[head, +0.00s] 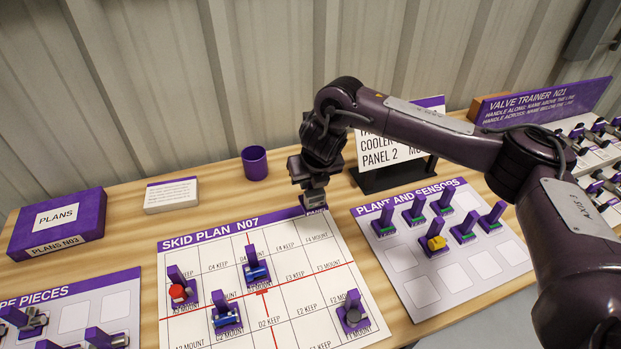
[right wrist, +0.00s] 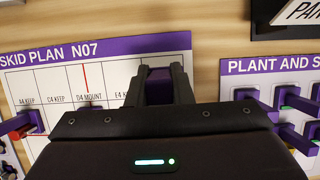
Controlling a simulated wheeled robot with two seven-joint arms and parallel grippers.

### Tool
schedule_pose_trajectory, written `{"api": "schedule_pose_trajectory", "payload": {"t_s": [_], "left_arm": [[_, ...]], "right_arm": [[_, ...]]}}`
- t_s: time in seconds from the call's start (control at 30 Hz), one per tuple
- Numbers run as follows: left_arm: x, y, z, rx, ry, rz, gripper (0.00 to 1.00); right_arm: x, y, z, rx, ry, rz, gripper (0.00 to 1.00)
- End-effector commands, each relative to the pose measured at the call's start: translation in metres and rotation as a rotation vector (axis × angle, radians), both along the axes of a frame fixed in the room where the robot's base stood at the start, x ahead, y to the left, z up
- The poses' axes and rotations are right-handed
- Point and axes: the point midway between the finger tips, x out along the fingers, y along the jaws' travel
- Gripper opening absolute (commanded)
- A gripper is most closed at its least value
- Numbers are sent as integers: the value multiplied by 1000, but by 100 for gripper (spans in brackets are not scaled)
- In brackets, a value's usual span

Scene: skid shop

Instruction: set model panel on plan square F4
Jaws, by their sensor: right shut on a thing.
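My right gripper (head: 314,190) is shut on the model panel (head: 316,211), a small piece with a purple base lettered PANEL. It hangs by the back right corner of the skid plan (head: 300,322), just behind square F4 (head: 317,238). Whether its base touches the board cannot be told. In the right wrist view, the fingers stand either side of the purple handle (right wrist: 158,86); the gripper body hides F4 and the panel's base. My left gripper is not in view.
Several models stand on the plan, including a red one (head: 178,291), a blue one (head: 256,271) and a grey one (head: 352,314). The plant and sensors board (head: 400,262) lies to the right. A sign (head: 395,145) and purple cup (head: 255,163) stand behind.

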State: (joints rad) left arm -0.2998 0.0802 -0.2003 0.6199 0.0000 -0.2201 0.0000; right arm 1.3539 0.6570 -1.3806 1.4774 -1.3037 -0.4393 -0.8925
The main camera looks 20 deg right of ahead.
Motion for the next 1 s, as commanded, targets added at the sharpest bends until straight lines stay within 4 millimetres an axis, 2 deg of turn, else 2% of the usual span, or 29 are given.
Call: {"api": "schedule_pose_trajectory", "payload": {"t_s": [0.8, 1.0], "left_arm": [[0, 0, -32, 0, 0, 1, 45], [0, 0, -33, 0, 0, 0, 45]], "right_arm": [[0, 1, -43, 1, 0, 0, 0], [0, 1, -45, 1, -1, 0, 0]]}}
